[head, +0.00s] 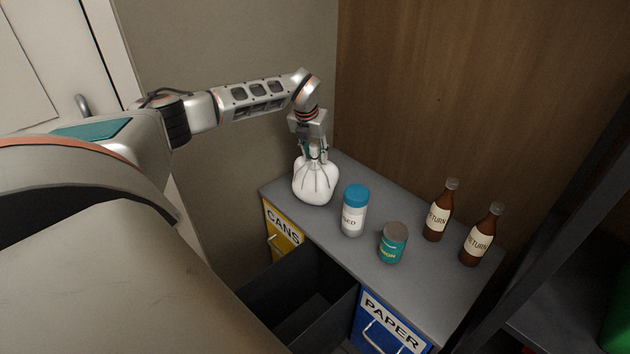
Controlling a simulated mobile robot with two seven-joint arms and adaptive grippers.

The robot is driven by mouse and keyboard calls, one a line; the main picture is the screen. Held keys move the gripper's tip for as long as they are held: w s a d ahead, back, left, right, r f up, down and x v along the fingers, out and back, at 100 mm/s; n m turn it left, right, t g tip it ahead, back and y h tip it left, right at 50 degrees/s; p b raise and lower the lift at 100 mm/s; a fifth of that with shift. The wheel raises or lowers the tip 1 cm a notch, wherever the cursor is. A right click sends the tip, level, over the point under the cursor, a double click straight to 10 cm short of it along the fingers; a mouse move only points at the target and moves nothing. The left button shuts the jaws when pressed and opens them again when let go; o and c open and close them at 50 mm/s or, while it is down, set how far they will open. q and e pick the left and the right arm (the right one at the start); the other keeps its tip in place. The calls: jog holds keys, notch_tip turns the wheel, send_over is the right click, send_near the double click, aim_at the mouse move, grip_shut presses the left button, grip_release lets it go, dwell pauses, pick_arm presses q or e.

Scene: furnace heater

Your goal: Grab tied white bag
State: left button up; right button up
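The tied white bag (316,182) stands upright at the far left end of the grey counter top, with dark lines running up to its gathered neck. My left gripper (315,153) points down from above, directly over the bag, with its fingers on either side of the neck. The fingers are small and partly merge with the neck, so I cannot tell whether they grip it or only surround it. The bag appears to rest on the counter. My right gripper is not in view.
A white jar with a blue lid (353,212) stands close to the bag's right. A teal can (392,243) and two brown bottles (438,212) (479,238) stand further right on the counter (440,290). Below are a yellow CANS bin (284,232), an open dark drawer (290,290) and a blue PAPER bin (385,330).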

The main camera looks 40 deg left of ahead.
pick_arm(q)
grip_shut()
jog(key=shift+r, duration=0.1)
jog(key=shift+r, duration=0.1)
